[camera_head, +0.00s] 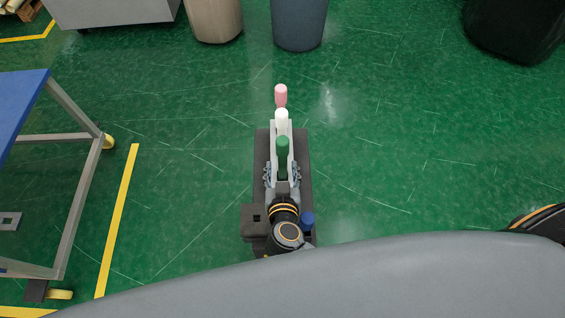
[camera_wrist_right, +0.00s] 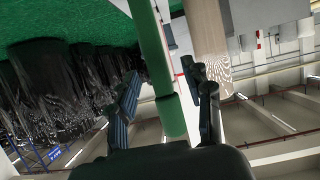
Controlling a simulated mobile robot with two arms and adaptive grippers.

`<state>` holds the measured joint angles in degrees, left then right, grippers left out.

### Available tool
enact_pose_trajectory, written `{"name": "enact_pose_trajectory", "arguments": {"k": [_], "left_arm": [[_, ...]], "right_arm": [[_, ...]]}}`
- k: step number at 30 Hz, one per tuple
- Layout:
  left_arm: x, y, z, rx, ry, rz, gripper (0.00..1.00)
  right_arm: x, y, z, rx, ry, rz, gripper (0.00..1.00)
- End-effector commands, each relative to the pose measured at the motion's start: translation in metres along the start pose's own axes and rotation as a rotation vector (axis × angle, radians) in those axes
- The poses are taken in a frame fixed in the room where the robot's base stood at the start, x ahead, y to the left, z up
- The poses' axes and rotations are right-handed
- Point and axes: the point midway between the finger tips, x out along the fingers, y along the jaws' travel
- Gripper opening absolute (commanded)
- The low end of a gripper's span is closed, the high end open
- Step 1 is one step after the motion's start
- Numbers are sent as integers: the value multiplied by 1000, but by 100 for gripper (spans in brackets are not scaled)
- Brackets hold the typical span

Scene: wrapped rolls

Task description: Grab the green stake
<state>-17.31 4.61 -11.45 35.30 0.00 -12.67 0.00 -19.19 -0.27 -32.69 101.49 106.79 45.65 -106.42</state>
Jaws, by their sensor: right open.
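The green stake (camera_head: 283,148) stands on a dark, narrow base (camera_head: 305,170) in the middle of the head view. My right gripper (camera_head: 282,170) is open at the stake, with one finger on each side of it. In the right wrist view the green stake (camera_wrist_right: 168,110) runs between the two open fingers (camera_wrist_right: 162,74), and I see a gap on the sides. My left gripper is not in view.
A white stake (camera_head: 281,116) and a pink stake (camera_head: 281,95) stand in line beyond the green one. A blue stake (camera_head: 307,220) is beside my right wrist. A blue-topped table (camera_head: 22,100) stands at left. Green floor around the base is clear.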

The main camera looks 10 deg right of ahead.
Motion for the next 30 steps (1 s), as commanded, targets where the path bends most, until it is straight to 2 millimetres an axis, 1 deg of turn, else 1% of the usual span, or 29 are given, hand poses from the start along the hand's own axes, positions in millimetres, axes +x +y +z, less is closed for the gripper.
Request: {"name": "enact_pose_trajectory", "arguments": {"k": [1, 3, 6, 8, 11, 17, 20, 21, 23, 24, 25, 30], "left_arm": [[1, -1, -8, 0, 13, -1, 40], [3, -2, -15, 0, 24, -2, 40], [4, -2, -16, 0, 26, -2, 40], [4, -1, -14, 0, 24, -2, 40], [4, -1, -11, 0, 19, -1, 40], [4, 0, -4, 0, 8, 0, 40], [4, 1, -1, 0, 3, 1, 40], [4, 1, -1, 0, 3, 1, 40], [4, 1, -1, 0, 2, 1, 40], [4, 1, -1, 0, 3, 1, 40], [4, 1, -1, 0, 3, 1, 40], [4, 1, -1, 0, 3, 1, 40]], "right_arm": [[8, 1, 2, -1, 1, 1, 50], [19, 2, 4, -2, 2, 0, 50], [34, 3, 4, -1, 2, 1, 50], [40, 3, 4, 0, 2, 0, 50], [45, 3, 4, -1, 0, -1, 50], [45, 3, 4, 0, 0, -1, 50], [45, 3, 4, 0, 0, -1, 32], [45, 3, 4, 0, 0, 0, 24], [45, 3, 4, 0, 0, 0, 11], [45, 3, 4, 0, 0, 0, 3], [45, 3, 4, 0, 0, 0, 0], [45, 3, 3, 0, 2, -1, 0]]}}
